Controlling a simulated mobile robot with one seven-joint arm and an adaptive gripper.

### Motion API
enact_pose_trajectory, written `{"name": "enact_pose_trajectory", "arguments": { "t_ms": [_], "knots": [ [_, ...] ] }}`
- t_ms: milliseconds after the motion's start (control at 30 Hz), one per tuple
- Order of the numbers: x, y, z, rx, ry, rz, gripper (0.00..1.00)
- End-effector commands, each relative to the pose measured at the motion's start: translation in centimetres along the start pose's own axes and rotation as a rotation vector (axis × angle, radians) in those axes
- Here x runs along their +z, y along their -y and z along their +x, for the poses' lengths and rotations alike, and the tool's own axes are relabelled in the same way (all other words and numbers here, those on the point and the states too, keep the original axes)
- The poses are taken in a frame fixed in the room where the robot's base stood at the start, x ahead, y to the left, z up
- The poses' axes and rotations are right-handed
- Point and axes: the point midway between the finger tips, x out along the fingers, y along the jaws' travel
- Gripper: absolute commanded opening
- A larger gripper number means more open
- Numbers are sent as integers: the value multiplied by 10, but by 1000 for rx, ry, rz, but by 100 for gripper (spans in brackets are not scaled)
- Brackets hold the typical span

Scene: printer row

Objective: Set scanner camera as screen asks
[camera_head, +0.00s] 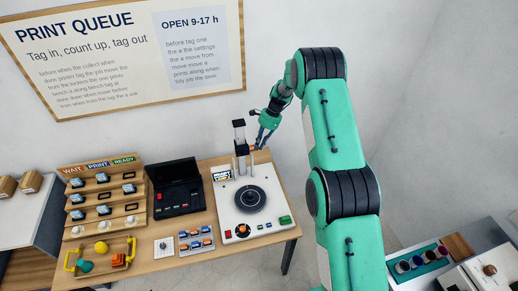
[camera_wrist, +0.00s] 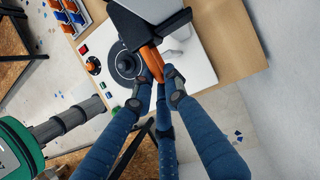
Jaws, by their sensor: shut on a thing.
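The scanner is a white base plate (camera_head: 228,208) with a dark round turntable (camera_head: 240,207) and a small dark piece (camera_head: 250,196) on it. A post (camera_head: 240,137) with dark parts stands at its back. A small screen (camera_head: 222,173) sits at the left of the base; its text is too small to read. My gripper (camera_head: 259,142) is right beside the post. In the wrist view my gripper (camera_wrist: 159,74) is shut on an orange handle (camera_wrist: 151,58) joined to a dark block (camera_wrist: 130,25). The fingers hide part of the handle.
The table (camera_head: 270,239) also holds an open black case (camera_head: 177,188), a card rack (camera_head: 103,199), a yellow-handled tray (camera_head: 104,258) and a row of blue-orange switches (camera_head: 196,240). A wall board (camera_head: 125,50) hangs behind. Another bench with a paint tray (camera_head: 418,261) stands at right.

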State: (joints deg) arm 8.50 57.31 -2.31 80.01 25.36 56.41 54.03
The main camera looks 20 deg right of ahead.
Motion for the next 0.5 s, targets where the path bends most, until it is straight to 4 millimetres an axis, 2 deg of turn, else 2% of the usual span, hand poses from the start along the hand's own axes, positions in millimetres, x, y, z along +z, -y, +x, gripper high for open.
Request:
{"name": "enact_pose_trajectory", "arguments": {
  "t_ms": [33, 100, 500],
  "knots": [
    [4, 6, -12, -15, -4, -3, 0],
    [7, 7, -18, -16, -4, -3, 0],
    [9, 8, -24, -18, -5, -3, 0]
  ]
}}
